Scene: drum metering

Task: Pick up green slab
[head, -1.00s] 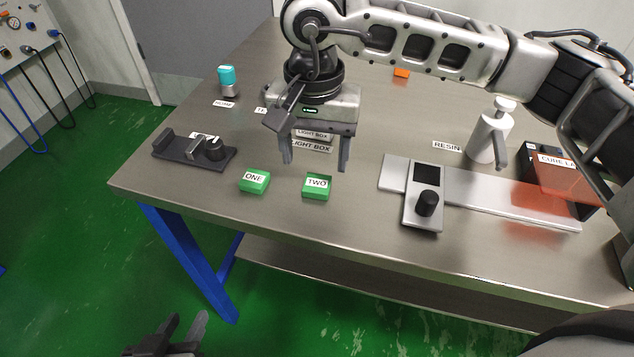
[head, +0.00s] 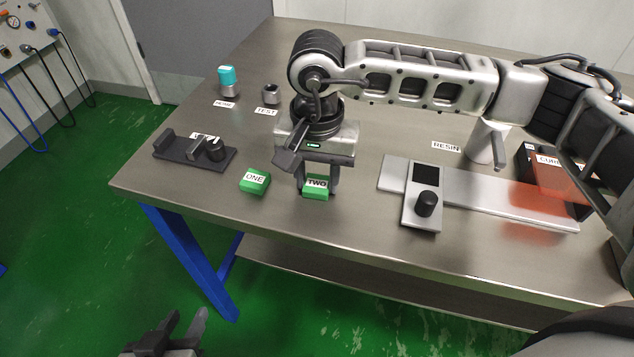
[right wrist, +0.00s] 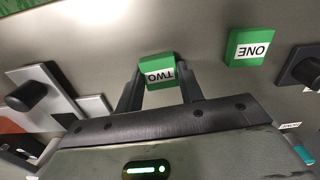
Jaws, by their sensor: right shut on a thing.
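Two green slabs lie on the metal table. The one labelled TWO (head: 316,194) is between the fingers of my right gripper (head: 317,190), which is shut on it. The right wrist view also shows slab TWO (right wrist: 158,73) between the fingertips of my right gripper (right wrist: 160,88). The slab appears to be at table height. The green slab labelled ONE (head: 255,181) lies apart to the left, and it also shows in the right wrist view (right wrist: 247,46). My left gripper (head: 183,330) is low at the bottom edge, off the table, with two fingers apart.
A dark fixture with a knob (head: 195,152) stands at the left. A grey device with a black knob (head: 424,195) and a pale strip (head: 510,200) lie to the right.

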